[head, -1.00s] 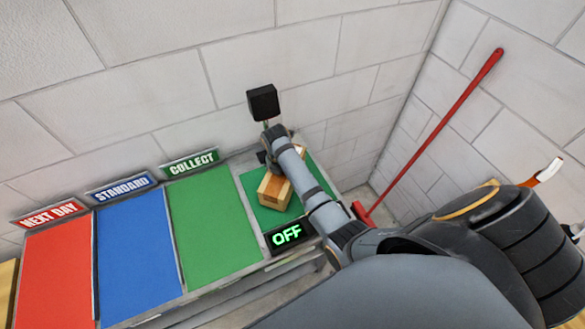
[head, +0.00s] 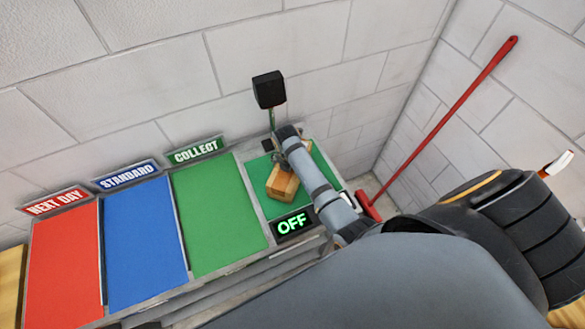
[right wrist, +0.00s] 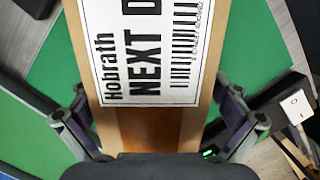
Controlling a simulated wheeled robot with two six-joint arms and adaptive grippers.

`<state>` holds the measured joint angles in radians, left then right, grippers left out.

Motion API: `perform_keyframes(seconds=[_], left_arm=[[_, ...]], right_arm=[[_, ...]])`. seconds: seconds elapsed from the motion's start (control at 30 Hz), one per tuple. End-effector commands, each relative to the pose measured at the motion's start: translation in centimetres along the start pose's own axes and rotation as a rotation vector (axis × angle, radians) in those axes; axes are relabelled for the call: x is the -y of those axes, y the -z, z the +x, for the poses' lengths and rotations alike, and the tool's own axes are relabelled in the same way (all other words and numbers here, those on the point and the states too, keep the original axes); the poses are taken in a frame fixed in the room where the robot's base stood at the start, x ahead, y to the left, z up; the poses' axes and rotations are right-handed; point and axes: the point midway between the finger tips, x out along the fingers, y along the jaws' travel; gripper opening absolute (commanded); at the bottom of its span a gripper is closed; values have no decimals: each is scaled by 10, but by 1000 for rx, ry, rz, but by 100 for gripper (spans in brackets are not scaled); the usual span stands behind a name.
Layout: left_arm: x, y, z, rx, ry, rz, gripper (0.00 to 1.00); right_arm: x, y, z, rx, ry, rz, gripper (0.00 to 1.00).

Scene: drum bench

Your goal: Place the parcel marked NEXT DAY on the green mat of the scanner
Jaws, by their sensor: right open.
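The parcel (head: 281,187) is a brown box lying on the green mat (head: 255,174) of the scanner, partly covered by my right arm in the head view. In the right wrist view, the label on the parcel (right wrist: 150,45) reads "Hobrath" and "NEXT D", with a barcode; the rest is cut off. My right gripper (right wrist: 155,118) is open, with one finger on each side of the parcel and a gap on each side. In the head view the right gripper is mostly hidden by its own arm. My left gripper is in neither view.
A black scanner head (head: 269,89) stands on a post behind the mat. A display (head: 292,224) reads OFF. To its left lie the green COLLECT (head: 215,205), blue STANDARD (head: 145,235) and red NEXT DAY (head: 65,260) areas, all bare. A red-handled tool (head: 440,125) leans in the corner.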

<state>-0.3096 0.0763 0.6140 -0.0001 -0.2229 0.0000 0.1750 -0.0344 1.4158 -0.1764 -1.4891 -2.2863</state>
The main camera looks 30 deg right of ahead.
Motion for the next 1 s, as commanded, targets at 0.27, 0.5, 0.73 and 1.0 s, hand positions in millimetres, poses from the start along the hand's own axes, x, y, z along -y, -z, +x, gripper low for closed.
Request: perform_keyframes(seconds=[0.27,0.5,0.73,1.0], left_arm=[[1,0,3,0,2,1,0],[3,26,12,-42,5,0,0],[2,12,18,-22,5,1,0],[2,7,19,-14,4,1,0]], right_arm=[[-1,-1,-9,3,-3,0,100],[-1,-1,-64,4,-6,2,100],[-2,-1,-108,3,-4,0,100],[0,-1,-121,1,-1,1,100]])
